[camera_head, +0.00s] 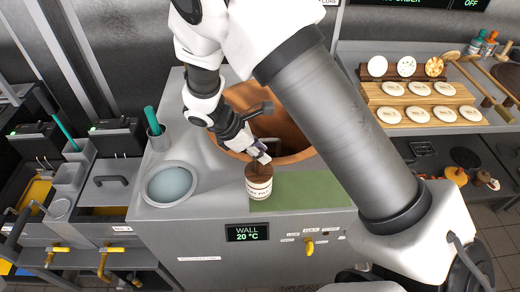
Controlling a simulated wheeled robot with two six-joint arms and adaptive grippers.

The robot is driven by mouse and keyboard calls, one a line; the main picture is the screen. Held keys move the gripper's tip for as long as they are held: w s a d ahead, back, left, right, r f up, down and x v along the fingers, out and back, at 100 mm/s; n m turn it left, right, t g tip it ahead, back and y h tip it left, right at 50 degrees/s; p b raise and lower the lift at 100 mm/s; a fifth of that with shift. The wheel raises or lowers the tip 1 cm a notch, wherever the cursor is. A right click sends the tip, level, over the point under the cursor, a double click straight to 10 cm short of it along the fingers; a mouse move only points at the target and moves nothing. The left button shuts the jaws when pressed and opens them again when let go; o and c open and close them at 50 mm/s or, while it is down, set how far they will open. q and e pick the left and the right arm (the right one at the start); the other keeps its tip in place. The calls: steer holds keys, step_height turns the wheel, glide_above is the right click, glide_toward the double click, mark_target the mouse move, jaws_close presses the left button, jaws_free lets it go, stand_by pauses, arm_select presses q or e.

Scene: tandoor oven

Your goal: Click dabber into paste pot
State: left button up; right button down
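The paste pot (259,189) is a small cream pot with dark lettering. It stands upright on the grey oven top, at the left end of a green mat. A dark brown piece (257,172), which looks like the dabber, shows at the pot's mouth. I cannot tell how deep it sits or whether it is seated. My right gripper (262,156) points down just above the brown piece, with its fingertips at or very near it. The fingertips are small and partly hidden, so their grip is unclear. My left gripper is not in view.
The round tandoor opening (272,130) lies right behind the pot. A bowl of pale liquid (170,184) is at left, with a cup (158,138) holding a green-handled tool behind it. The green mat (310,191) is clear. Racks of round breads (420,103) stand at right.

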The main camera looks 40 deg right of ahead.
steer(key=c, duration=0.8)
jaws_free()
steer(key=shift+r, duration=0.15)
steer(key=p+v, duration=0.3)
steer(key=shift+d+p, duration=0.1)
steer(key=shift+p, duration=0.25)
steer(key=shift+p+v, duration=0.8)
steer(key=shift+v, duration=1.65)
